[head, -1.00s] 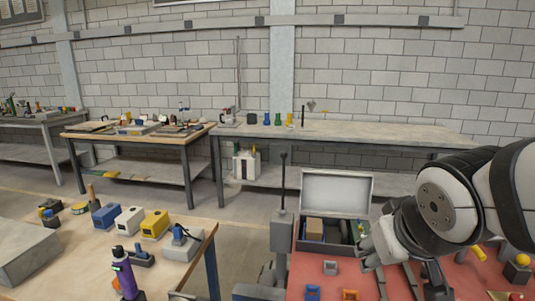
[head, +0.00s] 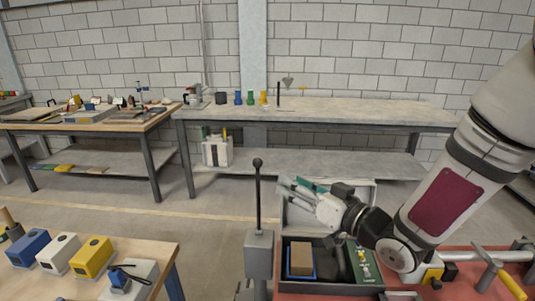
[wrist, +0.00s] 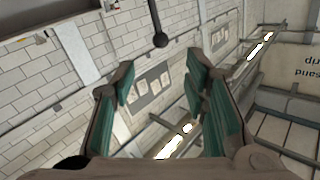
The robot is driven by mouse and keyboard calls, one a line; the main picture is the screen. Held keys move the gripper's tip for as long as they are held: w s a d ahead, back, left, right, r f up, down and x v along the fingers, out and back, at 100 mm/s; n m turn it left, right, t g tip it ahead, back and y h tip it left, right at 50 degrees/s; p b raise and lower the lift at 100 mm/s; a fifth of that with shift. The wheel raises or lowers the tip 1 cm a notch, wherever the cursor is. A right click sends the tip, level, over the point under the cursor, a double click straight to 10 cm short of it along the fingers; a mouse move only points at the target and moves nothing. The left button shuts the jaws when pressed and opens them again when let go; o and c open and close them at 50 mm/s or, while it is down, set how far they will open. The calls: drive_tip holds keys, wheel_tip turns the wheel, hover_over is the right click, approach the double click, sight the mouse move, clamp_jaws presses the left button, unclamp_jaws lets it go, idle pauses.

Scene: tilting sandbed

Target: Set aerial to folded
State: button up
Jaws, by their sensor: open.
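A thin black rod with a ball tip, which looks like the aerial (head: 258,195), stands upright on a grey box (head: 259,252) in the head view. It also shows in the wrist view (wrist: 158,25), where it appears upside down beyond the fingers, nearer the top edge. My gripper (head: 289,190) is open and empty, its fingers pointing left to the right of the rod. A gap shows between them and the rod. In the wrist view the green-padded fingers of my gripper (wrist: 162,95) are spread wide. Nothing is between them.
An open grey case (head: 330,288) with a brown block and a green panel lies below my gripper. Blue, white and yellow boxes (head: 92,257) stand on the left bench. A red bench top with a yellow-handled tool (head: 510,286) is at right. The air around the rod is free.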

sight(261, 163)
drive_tip(key=x, duration=1.4)
drive_tip(key=shift+d+r, duration=0.1)
drive_tip(key=shift+r, duration=0.1)
drive_tip(key=shift+c, duration=0.2)
clamp_jaws()
